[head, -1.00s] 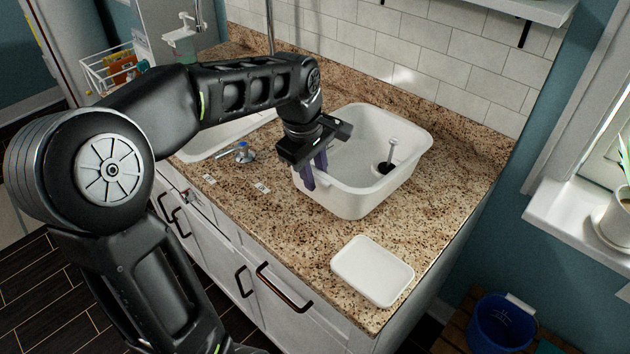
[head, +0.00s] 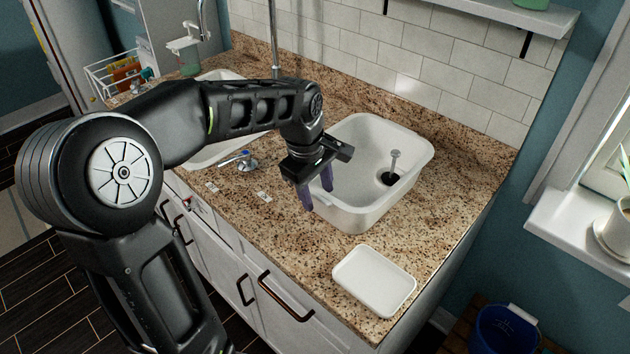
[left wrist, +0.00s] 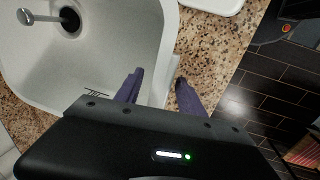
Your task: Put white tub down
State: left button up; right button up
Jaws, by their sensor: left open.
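The white tub (head: 415,184) sits upright on the granite countertop (head: 440,225). A dark round drain with a pale upright knob (head: 394,160) shows inside it. My left gripper (head: 316,188) is open at the tub's left side. In the left wrist view, the tub (left wrist: 100,50) fills the upper left. The left gripper's purple fingers (left wrist: 160,92) are spread there, with the tub's rim between them: one finger on the inner side, one on the outer side. Whether either finger touches the wall is unclear. My right gripper is not in view.
A small white tray (head: 374,280) lies near the counter's front edge. The tiled wall (head: 420,75) stands behind. A blue bucket (head: 503,332) is below at right.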

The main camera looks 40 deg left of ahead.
pick_arm(q)
notch_tip(320, 180, up, 12)
jog(key=s, duration=0.2)
jog(key=shift+s+a+f+b, duration=0.15)
jog(key=shift+s+a+b, duration=0.05)
jog(key=shift+b, duration=0.15)
dwell(0.7)
